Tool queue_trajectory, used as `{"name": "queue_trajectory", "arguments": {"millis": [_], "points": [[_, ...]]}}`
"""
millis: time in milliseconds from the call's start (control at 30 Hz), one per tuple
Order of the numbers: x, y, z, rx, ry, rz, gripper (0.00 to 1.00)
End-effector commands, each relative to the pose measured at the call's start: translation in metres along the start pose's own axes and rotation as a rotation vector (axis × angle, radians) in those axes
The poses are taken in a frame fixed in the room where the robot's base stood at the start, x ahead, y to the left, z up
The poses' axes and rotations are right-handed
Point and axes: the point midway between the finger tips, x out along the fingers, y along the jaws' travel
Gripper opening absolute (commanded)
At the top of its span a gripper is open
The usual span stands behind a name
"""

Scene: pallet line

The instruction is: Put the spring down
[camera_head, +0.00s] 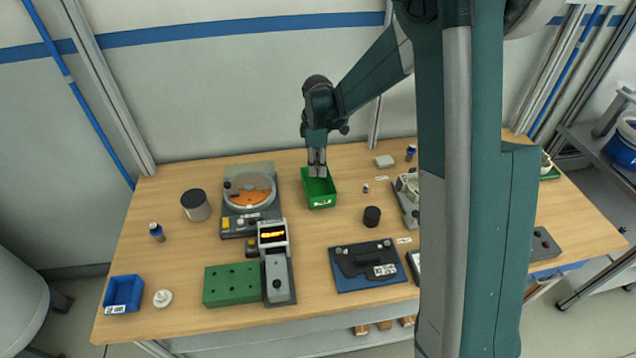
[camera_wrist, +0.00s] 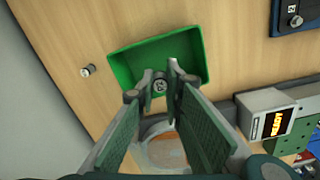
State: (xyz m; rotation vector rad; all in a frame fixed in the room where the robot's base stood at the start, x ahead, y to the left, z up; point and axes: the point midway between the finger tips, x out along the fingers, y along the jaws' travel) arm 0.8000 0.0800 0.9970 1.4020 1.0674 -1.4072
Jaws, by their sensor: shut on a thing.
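My gripper (camera_head: 317,172) is over the green bin (camera_head: 312,205) in the head view, fingers pointing down, with the tips at the bin's opening. The bin also shows in the wrist view (camera_wrist: 130,60), beyond the fingertips. My gripper (camera_wrist: 160,84) is shut on the spring (camera_wrist: 159,87), a small grey round thing seen end-on between the fingertips in the wrist view. In the head view the fingers hide the spring. I cannot tell whether it touches the bin floor.
A small metal cylinder (camera_head: 365,188) stands right of the bin. A dark cylinder (camera_head: 372,216) is nearer. A round-dish device (camera_head: 250,190) stands left, with a lit-display unit (camera_head: 272,235) in front of it. A blue fixture plate (camera_head: 367,267) lies at the front.

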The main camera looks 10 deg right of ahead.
Motion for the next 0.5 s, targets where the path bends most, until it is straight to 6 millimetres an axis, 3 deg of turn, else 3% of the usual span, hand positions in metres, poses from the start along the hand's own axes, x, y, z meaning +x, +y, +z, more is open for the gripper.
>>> {"name": "queue_trajectory", "arguments": {"millis": [500], "points": [[0.057, 0.0, 0.0, 0.0, 0.0, 0.0, 0.04]]}}
